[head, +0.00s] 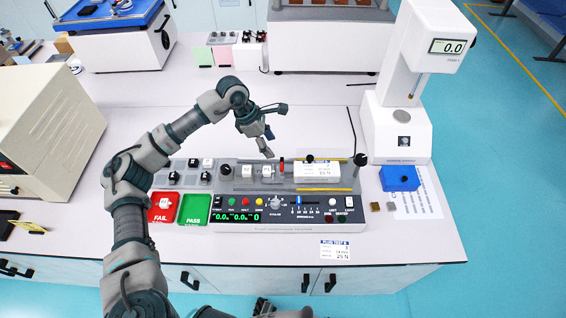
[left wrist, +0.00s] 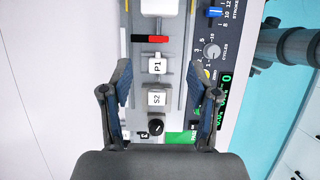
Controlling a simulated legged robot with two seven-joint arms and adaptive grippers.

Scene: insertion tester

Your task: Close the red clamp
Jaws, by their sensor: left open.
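The red clamp (head: 281,165) is a small red-handled lever on the tester's rail, just left of the white block. In the left wrist view the clamp (left wrist: 158,38) shows as a bar, red on one half and black on the other, lying across the rail beyond my fingers. My left gripper (head: 268,143) is open and empty, above and slightly left of the clamp in the head view. In the left wrist view its two fingers (left wrist: 161,82) stand apart on either side of the rail, with plugs P1 (left wrist: 157,66) and S2 (left wrist: 157,98) between or just ahead of them.
The tester panel (head: 283,214) has knobs, a slider and a display. A white block (head: 317,171) sits on the rail. Red FAIL (head: 162,216) and green PASS (head: 195,209) trays are at left. A white force gauge (head: 402,130) stands at right.

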